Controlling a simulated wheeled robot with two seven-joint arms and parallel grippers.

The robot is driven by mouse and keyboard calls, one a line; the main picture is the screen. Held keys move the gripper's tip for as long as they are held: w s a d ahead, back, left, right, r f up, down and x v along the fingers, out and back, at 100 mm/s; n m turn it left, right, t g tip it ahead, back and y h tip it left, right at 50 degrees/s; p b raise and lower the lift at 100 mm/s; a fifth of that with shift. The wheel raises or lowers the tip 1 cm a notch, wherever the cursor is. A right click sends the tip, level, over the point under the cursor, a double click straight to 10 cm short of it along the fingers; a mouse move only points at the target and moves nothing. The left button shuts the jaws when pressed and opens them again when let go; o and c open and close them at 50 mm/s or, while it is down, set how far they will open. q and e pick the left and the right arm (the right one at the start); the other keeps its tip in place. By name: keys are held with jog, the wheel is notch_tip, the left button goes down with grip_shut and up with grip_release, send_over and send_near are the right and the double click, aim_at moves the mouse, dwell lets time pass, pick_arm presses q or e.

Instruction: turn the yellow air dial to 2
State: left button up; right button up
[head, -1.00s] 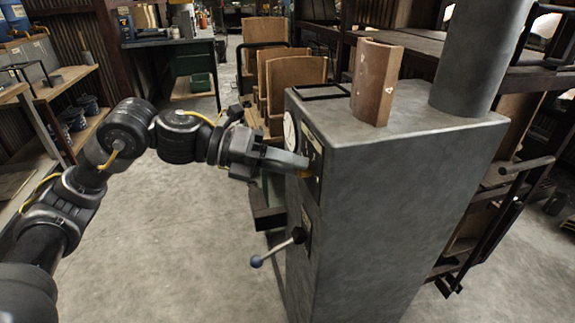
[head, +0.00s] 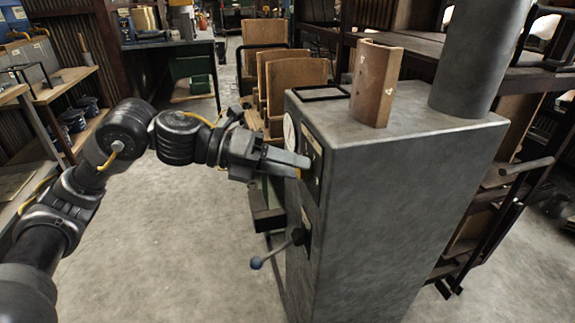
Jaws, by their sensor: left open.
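My left gripper (head: 300,166) reaches in from the left, its fingertips at the dark panel on the left face of the grey cabinet (head: 400,200). Its jaws are open. A small bit of the yellow dial (head: 299,174) shows at the fingertips; most of it is hidden behind them. I cannot tell whether the fingers touch the dial, nor where it points. The dial's numbers cannot be read from here. My right gripper is not in view.
A white round gauge (head: 289,131) sits above the dial on the same face. A curved brown piece (head: 376,84) stands on the cabinet top. Open floor lies at the left.

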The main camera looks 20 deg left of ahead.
pick_arm(q)
jog(key=v, duration=1.1)
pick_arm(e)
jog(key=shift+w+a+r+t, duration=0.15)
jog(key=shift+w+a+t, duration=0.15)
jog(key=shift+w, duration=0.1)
pick_arm(q)
jog(key=shift+d, duration=0.1)
